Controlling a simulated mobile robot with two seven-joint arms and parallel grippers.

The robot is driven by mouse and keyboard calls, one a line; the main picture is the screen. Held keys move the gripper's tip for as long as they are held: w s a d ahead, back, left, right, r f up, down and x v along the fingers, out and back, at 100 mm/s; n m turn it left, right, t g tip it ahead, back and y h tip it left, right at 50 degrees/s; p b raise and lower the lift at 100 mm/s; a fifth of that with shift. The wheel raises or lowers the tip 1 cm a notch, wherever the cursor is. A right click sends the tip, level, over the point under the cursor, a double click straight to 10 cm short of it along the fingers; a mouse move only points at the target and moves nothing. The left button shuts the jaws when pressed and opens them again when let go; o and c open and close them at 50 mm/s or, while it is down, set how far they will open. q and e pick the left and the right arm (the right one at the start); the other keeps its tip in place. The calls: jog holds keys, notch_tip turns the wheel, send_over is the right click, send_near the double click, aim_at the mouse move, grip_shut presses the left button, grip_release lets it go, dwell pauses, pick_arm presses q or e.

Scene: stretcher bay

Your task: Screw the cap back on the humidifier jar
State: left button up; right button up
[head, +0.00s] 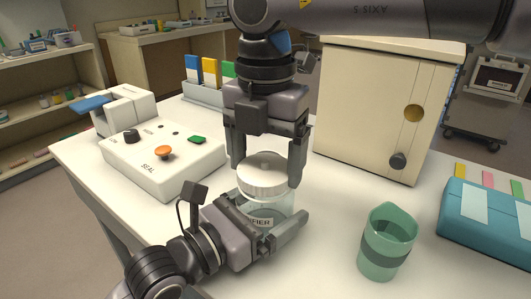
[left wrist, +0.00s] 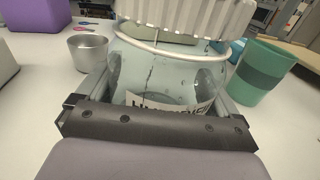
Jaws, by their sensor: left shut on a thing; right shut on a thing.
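The clear humidifier jar (head: 283,212) stands upright on the white table in the head view, its label partly showing. My left gripper (head: 268,218) is shut around the jar's body from the lower left. The jar also fills the middle of the left wrist view (left wrist: 165,75). The white ribbed cap (head: 265,170) is over the jar's mouth. My right gripper (head: 267,174) comes down from above, shut on the cap with a finger at each side. In the left wrist view the cap (left wrist: 185,15) looks slightly tilted, and a sliver shows between its lower edge and the jar's rim.
A green cup (head: 387,240) stands to the right, with a teal box (head: 490,225) beyond it. A white sealing device (head: 160,155) is on the left, and a cream cabinet (head: 375,110) at the back. A metal cup (left wrist: 88,52) stands near the jar in the left wrist view.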

pick_arm(q)
jog(key=c, duration=0.6)
pick_arm(e)
jog(key=shift+f, duration=0.1)
jog(key=m, duration=1.7)
jog(key=shift+s+f+m, duration=0.1)
jog(key=shift+s+m, duration=0.2)
jog(key=shift+s, duration=0.05)
jog(key=shift+w+m, duration=0.15)
jog(key=shift+m, duration=0.85)
